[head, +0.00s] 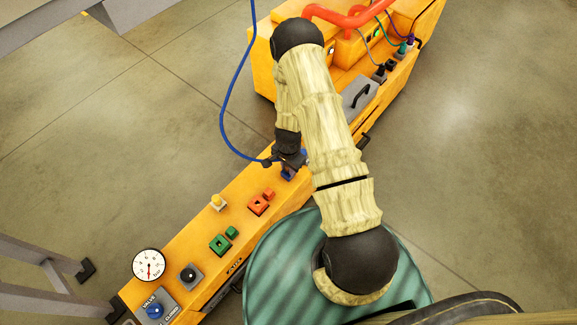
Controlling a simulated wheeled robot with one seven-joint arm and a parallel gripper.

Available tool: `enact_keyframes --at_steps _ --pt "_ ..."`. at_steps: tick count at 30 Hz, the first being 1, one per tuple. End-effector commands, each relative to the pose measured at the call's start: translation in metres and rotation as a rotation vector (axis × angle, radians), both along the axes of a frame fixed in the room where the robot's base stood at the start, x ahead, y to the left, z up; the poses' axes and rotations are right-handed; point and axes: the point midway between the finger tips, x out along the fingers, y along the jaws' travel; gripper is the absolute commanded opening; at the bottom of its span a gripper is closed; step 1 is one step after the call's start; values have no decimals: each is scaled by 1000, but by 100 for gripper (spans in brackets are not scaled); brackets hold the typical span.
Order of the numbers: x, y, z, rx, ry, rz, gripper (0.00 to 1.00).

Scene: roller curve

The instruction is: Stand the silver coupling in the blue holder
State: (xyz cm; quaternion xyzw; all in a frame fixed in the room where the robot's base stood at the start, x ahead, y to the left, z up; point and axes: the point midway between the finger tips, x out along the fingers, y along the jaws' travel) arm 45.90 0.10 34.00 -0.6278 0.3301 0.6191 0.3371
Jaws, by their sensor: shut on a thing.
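My gripper (291,161) is over the far part of the orange console, beside my own pale arm. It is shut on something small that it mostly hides. A blue hose (224,110) hangs from the top and curves down to a dark end (266,162) at the gripper's left side. The silver coupling cannot be made out clearly; it appears to be at the hose end, in the jaws. The blue holder (287,175) shows as a small blue patch just below the gripper, partly covered. I cannot tell whether the coupling touches it.
The orange console (190,236) carries a red holder (258,205), a green holder (220,244), a yellow button (217,202), a gauge (148,264), a black knob (189,274) and a blue valve (155,311). Red pipes (345,18) and a handled grey lid (358,97) are at upper right.

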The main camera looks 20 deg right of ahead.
Motion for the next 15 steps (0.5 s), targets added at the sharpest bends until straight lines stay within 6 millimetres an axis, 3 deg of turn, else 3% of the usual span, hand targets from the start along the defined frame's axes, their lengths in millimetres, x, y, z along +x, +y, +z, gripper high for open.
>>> enact_keyframes --at_steps 1,15 --pt "-1 1 -15 -4 -1 0 0" --pt "-1 2 -23 -3 -1 1 0"
